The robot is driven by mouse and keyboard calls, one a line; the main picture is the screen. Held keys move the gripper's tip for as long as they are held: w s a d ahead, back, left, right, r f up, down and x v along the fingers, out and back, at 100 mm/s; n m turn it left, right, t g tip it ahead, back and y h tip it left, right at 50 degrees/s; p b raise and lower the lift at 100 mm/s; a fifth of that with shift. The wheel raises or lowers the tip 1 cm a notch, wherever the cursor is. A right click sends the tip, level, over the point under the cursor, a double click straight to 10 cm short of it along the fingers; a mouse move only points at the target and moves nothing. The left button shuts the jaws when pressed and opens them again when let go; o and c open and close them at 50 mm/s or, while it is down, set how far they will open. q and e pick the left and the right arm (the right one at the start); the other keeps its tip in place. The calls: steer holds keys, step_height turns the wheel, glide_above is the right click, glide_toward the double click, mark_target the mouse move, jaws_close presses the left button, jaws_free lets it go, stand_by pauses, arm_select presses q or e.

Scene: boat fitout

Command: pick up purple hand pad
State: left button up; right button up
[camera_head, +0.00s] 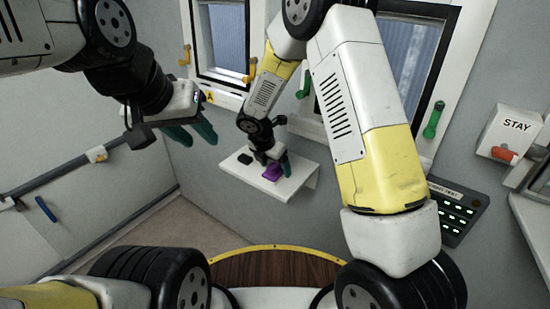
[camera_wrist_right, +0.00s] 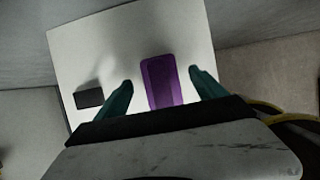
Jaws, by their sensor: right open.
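The purple hand pad (camera_head: 271,173) lies on a small white wall shelf (camera_head: 298,182). In the right wrist view the purple pad (camera_wrist_right: 162,82) stands out lengthwise between my fingers, with a gap on each side. My right gripper (camera_head: 284,163) is open over the shelf at the pad; its teal fingers also show in the right wrist view (camera_wrist_right: 160,92). The fingers do not appear to touch the pad. My left gripper (camera_head: 192,134) hangs in the air at the upper left, away from the shelf, its two teal fingers apart and empty.
A small black block (camera_wrist_right: 89,98) lies on the shelf left of the pad. Windows with yellow (camera_head: 250,70) and green handles (camera_head: 433,120) are in the wall. A STAY box (camera_head: 510,130) and a dark panel (camera_head: 458,208) are at right.

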mark_target(275, 164)
steer(key=shift+w+d+f, duration=0.1)
steer(key=shift+f, duration=0.2)
steer(key=c, duration=1.5)
steer(key=shift+c, duration=0.2)
steer(key=shift+r, duration=0.1)
steer(key=shift+r, duration=0.85)
steer(key=shift+d+v, duration=0.2)
steer(key=shift+v, duration=0.8)
steer(key=s+r, duration=0.1)
steer(key=s, duration=1.4)
steer(key=shift+s+d+r, duration=0.15)
steer(key=shift+s+d, duration=0.1)
steer(key=shift+d, duration=0.1)
